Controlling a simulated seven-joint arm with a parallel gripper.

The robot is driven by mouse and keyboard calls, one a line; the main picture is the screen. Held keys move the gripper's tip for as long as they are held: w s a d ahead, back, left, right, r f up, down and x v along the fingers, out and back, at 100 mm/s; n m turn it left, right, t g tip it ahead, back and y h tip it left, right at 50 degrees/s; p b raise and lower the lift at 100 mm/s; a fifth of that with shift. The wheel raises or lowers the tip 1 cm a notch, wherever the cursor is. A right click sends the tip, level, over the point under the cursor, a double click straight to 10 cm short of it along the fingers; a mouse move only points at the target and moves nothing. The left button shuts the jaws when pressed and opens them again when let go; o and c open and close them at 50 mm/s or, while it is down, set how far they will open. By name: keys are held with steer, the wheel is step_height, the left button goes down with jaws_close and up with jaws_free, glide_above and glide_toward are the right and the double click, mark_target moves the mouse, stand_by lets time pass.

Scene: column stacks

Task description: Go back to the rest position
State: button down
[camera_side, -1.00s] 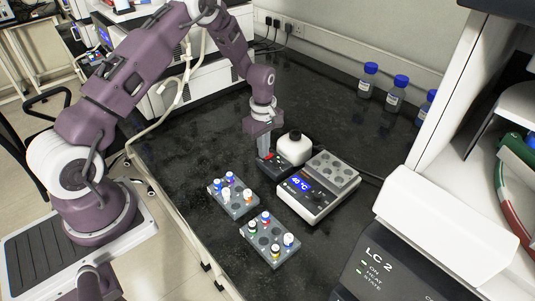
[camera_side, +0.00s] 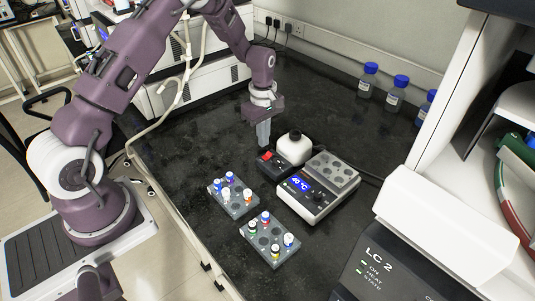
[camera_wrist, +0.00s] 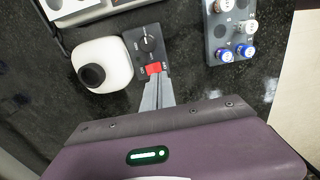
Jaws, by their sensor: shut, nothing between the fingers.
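My gripper (camera_side: 263,146) is shut and empty.
A heating block (camera_side: 318,187) showing 40 °C stands right of the mixer. Two grey racks with capped vials (camera_side: 233,197) (camera_side: 270,238) stand in front. Blue-capped bottles (camera_side: 397,93) line the back wall. The black bench is bare to the left of the mixer.

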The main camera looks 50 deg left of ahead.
steer(key=s+d+r+m+t, duration=0.1)
steer(key=s+d+r+m, duration=0.25)
steer(key=r, duration=0.45)
steer(key=s+d+r+m+t, duration=0.15)
steer(key=s+r, duration=0.25)
steer(key=r, duration=0.4)
steer(key=s+d+r+m+t, duration=0.1)
steer(key=s+d+r+m, duration=0.25)
steer(key=r, duration=0.45)
steer(key=s+d+r+m+t, duration=0.1)
steer(key=s+m, duration=0.3)
steer(key=s, duration=0.5)
steer(key=s+d+r+m+t, duration=0.1)
steer(key=s+d+r+m, duration=0.1)
steer(key=s+m, duration=0.3)
steer(key=s, duration=0.4)
steer(key=shift+s+r, duration=0.25)
steer(key=shift+r, duration=0.05)
steer(key=shift+m, duration=0.25)
